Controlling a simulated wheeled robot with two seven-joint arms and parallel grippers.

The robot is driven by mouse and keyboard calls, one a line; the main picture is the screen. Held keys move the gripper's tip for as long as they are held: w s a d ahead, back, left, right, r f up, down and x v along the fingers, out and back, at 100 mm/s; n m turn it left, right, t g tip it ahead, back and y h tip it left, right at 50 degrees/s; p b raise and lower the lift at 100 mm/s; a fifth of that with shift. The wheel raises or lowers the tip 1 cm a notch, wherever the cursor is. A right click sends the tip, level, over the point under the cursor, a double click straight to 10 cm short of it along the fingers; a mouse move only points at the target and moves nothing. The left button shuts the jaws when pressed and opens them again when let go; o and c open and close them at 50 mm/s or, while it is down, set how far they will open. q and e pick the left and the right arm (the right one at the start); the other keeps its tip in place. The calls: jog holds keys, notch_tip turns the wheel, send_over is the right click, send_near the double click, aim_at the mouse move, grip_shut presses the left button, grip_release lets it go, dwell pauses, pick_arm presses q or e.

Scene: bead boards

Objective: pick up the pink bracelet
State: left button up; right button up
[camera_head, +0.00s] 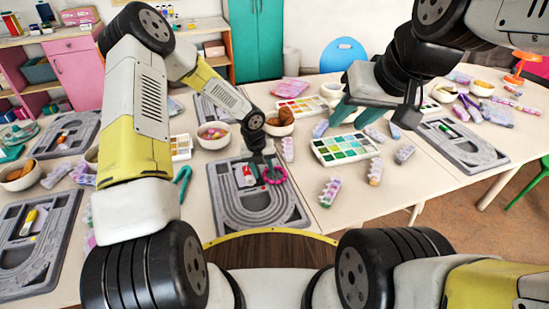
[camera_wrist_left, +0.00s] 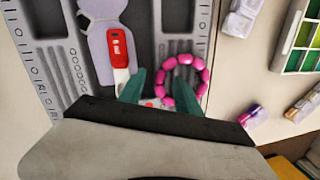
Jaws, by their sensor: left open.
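The pink bracelet (camera_head: 275,182) is a ring of pink beads on the grey bead board (camera_head: 290,212) in front of me. In the left wrist view the bracelet (camera_wrist_left: 204,76) lies near the board's right edge. My left gripper (camera_head: 260,165) is right above the board with its fingers apart.
A red-and-white tool (camera_wrist_left: 117,48) lies on the board beside the left finger. A paint palette (camera_head: 345,149) and bead tubes (camera_head: 331,192) stand to the right. Bowls (camera_head: 213,136) stand behind the board. Other boards (camera_head: 35,240) lie left and right.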

pick_arm(q)
grip_shut()
jog(key=shift+r, duration=0.15)
